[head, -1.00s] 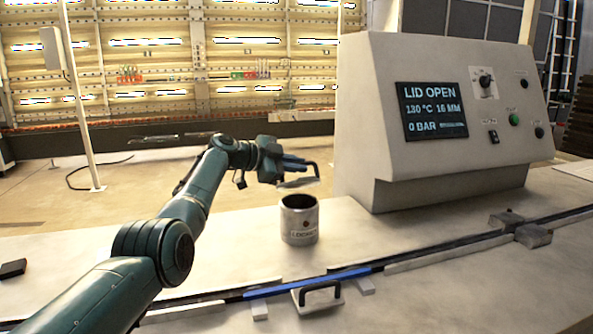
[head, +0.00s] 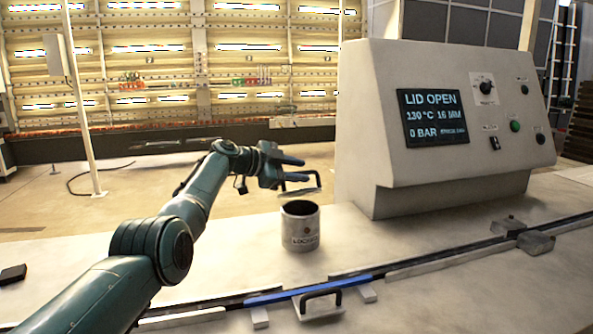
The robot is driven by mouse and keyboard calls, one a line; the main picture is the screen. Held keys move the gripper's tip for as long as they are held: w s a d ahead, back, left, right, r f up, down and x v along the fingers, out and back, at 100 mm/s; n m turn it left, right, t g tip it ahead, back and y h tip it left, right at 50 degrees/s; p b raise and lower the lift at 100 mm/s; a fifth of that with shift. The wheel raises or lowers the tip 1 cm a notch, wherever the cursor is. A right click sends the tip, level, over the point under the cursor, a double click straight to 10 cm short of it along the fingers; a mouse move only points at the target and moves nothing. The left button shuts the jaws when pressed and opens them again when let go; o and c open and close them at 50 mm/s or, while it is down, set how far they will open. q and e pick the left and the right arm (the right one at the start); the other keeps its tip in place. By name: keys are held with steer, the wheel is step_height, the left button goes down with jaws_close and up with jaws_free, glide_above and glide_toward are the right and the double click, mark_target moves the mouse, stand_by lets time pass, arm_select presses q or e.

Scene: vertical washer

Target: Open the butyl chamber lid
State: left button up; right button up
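The chamber (head: 300,232) is a short grey metal cylinder with a printed label, standing upright on the bench. Its dark round opening shows at the top. The lid (head: 296,193), a thin plate with a dark bar handle, is off the opening and appears just above and behind the chamber's rim. My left gripper (head: 300,170) is at the lid's handle, with its two fingers spread apart. The lower finger overlaps the handle, and I cannot tell whether it touches it.
A control console (head: 455,130) stands behind right and reads "LID OPEN", 0 BAR. In front, a blue strip (head: 315,288) lies along a dark rail, beside a plate with a black handle (head: 320,293). A small dark block (head: 12,274) lies at far left.

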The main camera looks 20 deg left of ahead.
arm_select(q)
steer(key=shift+a, duration=0.1)
steer(key=shift+b+v, duration=0.45)
steer(key=shift+v, duration=0.4)
steer(key=b+v, duration=0.1)
steer(key=v, duration=1)
steer(key=shift+s+b, duration=0.2)
steer(key=shift+b, duration=0.2)
